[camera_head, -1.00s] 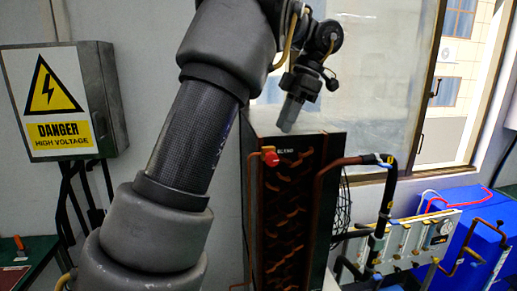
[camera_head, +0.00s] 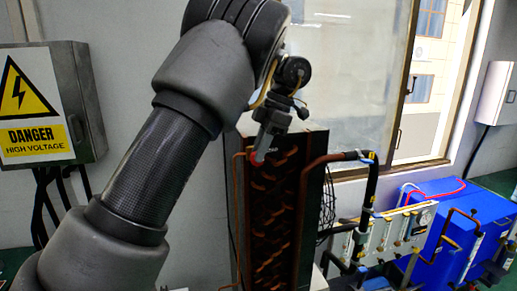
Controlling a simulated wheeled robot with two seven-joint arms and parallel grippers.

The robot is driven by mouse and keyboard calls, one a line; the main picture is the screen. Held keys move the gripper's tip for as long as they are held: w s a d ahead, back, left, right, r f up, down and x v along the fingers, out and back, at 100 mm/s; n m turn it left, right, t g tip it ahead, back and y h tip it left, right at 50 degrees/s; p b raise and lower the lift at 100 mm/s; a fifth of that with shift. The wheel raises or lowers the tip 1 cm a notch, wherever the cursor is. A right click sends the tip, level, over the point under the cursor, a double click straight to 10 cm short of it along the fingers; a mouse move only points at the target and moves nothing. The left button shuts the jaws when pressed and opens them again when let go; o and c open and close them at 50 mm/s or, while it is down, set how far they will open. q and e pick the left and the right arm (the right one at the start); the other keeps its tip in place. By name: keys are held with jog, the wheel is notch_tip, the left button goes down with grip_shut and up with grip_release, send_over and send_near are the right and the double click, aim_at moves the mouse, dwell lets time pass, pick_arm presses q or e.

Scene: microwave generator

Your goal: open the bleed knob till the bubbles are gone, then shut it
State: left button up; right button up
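The red bleed knob (camera_head: 257,161) sits near the top of the front face of the dark cabinet (camera_head: 317,180) with copper coils. Only a small red part of it shows, as my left gripper (camera_head: 263,150) covers most of it. The gripper points down at the knob from above, with its tips at or just in front of it. I cannot tell whether the fingers touch the knob or how far apart they are. No bubbles can be made out at this size. My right gripper is out of view.
A copper pipe and black hose (camera_head: 369,190) run from the cabinet to a pale flowmeter panel (camera_head: 395,236). A blue unit (camera_head: 455,205) stands at right. A high-voltage box (camera_head: 50,105) hangs on the left wall. A window is behind.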

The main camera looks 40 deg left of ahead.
pick_arm(q)
grip_shut()
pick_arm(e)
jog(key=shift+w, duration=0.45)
